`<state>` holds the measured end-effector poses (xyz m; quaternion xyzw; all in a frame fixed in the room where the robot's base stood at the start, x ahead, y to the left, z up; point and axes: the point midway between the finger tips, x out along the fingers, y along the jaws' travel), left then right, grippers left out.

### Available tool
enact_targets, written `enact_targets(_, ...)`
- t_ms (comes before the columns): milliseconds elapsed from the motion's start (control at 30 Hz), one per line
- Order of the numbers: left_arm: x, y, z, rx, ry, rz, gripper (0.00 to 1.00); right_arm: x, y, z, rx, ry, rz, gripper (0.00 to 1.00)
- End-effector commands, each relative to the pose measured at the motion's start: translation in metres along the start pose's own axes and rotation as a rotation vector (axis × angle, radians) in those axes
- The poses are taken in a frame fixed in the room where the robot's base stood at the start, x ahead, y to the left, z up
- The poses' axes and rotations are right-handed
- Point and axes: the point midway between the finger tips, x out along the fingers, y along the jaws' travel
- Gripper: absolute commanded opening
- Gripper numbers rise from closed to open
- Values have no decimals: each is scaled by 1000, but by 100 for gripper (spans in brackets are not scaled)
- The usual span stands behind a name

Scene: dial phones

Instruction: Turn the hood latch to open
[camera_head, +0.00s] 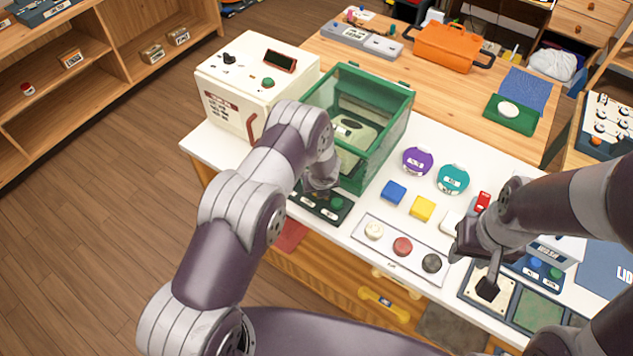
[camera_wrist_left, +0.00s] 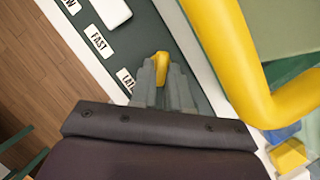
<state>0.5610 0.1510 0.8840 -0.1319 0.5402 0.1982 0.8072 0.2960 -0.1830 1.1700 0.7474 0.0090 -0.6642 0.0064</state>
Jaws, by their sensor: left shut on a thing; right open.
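The hood is a green-framed clear box (camera_head: 398,125) on the white table, with a pale device inside. It looks closed. In the left wrist view the yellow latch knob (camera_wrist_left: 161,62) sits on a dark green panel (camera_wrist_left: 155,30), beside a label starting "LAT". My left gripper (camera_wrist_left: 163,78) is shut on this knob, its fingers hiding part of it. In the head view my left arm hides the latch. A thick yellow bar (camera_wrist_left: 235,60) runs close to the right of the fingers.
A cream machine (camera_head: 245,85) stands left of the hood. Purple (camera_head: 417,160) and teal (camera_head: 453,179) discs, blue (camera_head: 393,192) and yellow (camera_head: 422,208) blocks, and a panel with round knobs (camera_head: 402,246) lie to the right. An orange case (camera_head: 446,47) is behind.

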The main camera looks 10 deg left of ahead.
Motion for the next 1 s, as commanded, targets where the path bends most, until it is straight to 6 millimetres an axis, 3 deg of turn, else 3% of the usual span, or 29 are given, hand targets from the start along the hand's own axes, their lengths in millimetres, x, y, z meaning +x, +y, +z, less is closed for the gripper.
enact_targets(767, 0, -2, 2, -90, -3, 35, 0, -4, 0, 0, 0, 0, 0, 42)
enact_targets(800, 0, -2, 2, -90, -3, 35, 26, -4, 0, 0, 0, 0, 0, 42)
enact_targets(867, 0, -1, 2, -90, -2, 35, 42, -4, 0, 0, 0, 0, 0, 42)
enact_targets(1000, 0, -1, 1, -90, -2, 36, 42, -4, 0, 0, 0, 0, 0, 42)
